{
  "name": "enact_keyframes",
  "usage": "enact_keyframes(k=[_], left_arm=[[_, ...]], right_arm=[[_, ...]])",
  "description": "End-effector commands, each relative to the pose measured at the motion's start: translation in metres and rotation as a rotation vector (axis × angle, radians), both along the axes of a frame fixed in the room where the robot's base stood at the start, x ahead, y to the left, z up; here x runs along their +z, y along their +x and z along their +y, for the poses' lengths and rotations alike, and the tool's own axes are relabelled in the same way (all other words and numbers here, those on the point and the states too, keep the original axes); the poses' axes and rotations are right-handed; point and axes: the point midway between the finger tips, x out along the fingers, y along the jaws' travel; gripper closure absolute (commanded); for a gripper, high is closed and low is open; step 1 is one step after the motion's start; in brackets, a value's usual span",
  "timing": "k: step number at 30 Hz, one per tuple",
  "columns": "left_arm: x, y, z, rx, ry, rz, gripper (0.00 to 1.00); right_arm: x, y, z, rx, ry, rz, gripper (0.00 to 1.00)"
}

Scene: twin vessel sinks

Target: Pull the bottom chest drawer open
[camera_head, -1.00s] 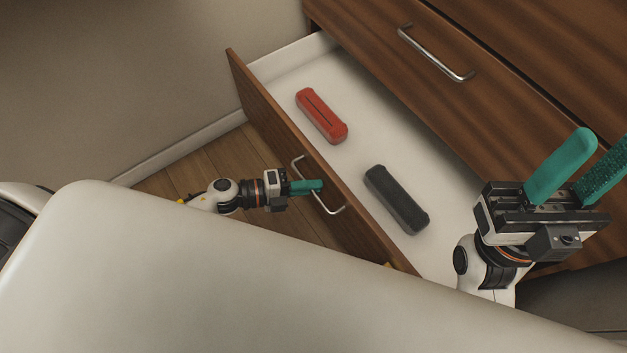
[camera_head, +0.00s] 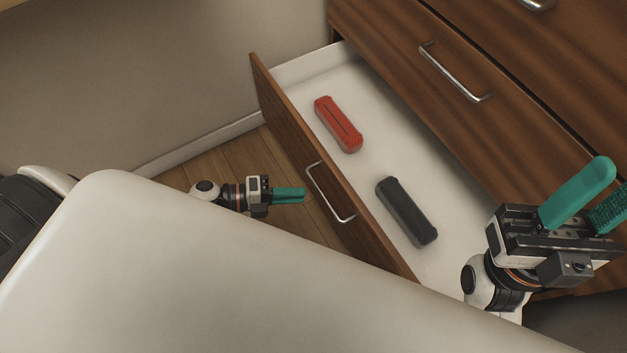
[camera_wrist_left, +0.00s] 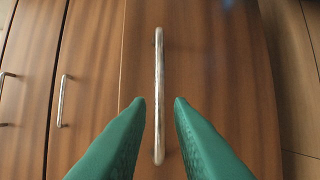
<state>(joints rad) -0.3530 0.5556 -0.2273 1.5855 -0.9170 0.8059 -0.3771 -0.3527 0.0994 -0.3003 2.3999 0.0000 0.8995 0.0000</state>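The bottom chest drawer (camera_head: 305,160) is pulled well out, its white inside showing. Its silver bar handle (camera_head: 330,193) is on the wooden front. My left gripper (camera_head: 303,195) is just off the handle, apart from it, with nothing held. In the left wrist view the green fingertips (camera_wrist_left: 160,101) are spread, and the handle (camera_wrist_left: 159,75) stands between and beyond them. My right gripper (camera_head: 603,190) is at the right, over the drawer's near side, its fingers apart and empty.
A red case (camera_head: 338,124) and a dark grey case (camera_head: 406,211) lie in the drawer. The shut drawer above has a silver handle (camera_head: 453,72). A wall stands at the left. Wooden floor (camera_head: 240,160) is free before the drawer.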

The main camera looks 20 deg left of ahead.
Motion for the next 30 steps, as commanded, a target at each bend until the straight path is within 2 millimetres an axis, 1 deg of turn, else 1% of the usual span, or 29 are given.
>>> enact_keyframes(k=[1,3,9,14,30], left_arm=[[0.004,-0.006,0.010,0.001,0.004,0.003,0.80],[0.006,-0.013,0.021,0.001,0.004,0.003,0.80],[0.009,-0.024,0.039,0.000,0.002,0.000,0.80],[0.009,-0.026,0.043,0.000,0.001,-0.001,0.80],[0.009,-0.025,0.042,0.000,0.001,-0.001,0.80]], right_arm=[[0.005,0.000,0.000,0.000,0.000,0.003,0.64],[0.007,0.000,0.000,0.000,-0.001,0.005,0.64],[0.011,0.000,0.000,0.000,-0.001,0.005,0.64],[0.012,0.000,0.000,0.000,-0.001,0.004,0.64],[0.014,0.000,0.000,0.000,-0.001,-0.006,0.64]])
